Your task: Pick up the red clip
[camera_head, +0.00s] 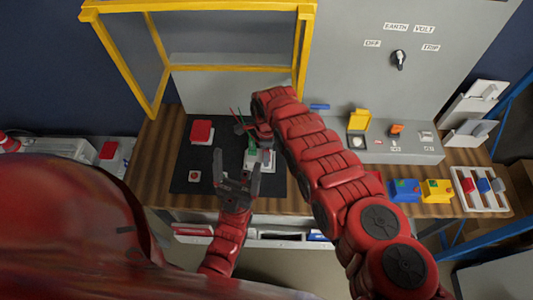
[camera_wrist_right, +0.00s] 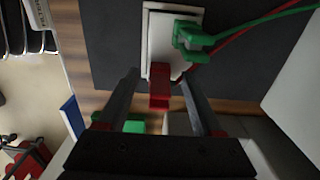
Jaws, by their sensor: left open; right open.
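The red clip (camera_wrist_right: 159,88) is in the right wrist view, at the edge of a white socket box (camera_wrist_right: 161,36). A green clip (camera_wrist_right: 192,38) sits on the same box. My right gripper (camera_wrist_right: 160,78) is open, with a finger on each side of the red clip; contact cannot be told. In the head view the box (camera_head: 266,160) and the green clip (camera_head: 252,146) are partly hidden by my right arm, and the red clip is hard to make out. My left gripper (camera_head: 237,168) is open and empty, in front of the box.
A dark mat (camera_head: 215,145) on the wooden bench carries a red-lidded box (camera_head: 202,132) and a small red-button box (camera_head: 194,176). Red and green wires (camera_wrist_right: 262,22) run from the box. A yellow frame (camera_head: 308,40) stands behind. A grey panel (camera_head: 375,150) is at right.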

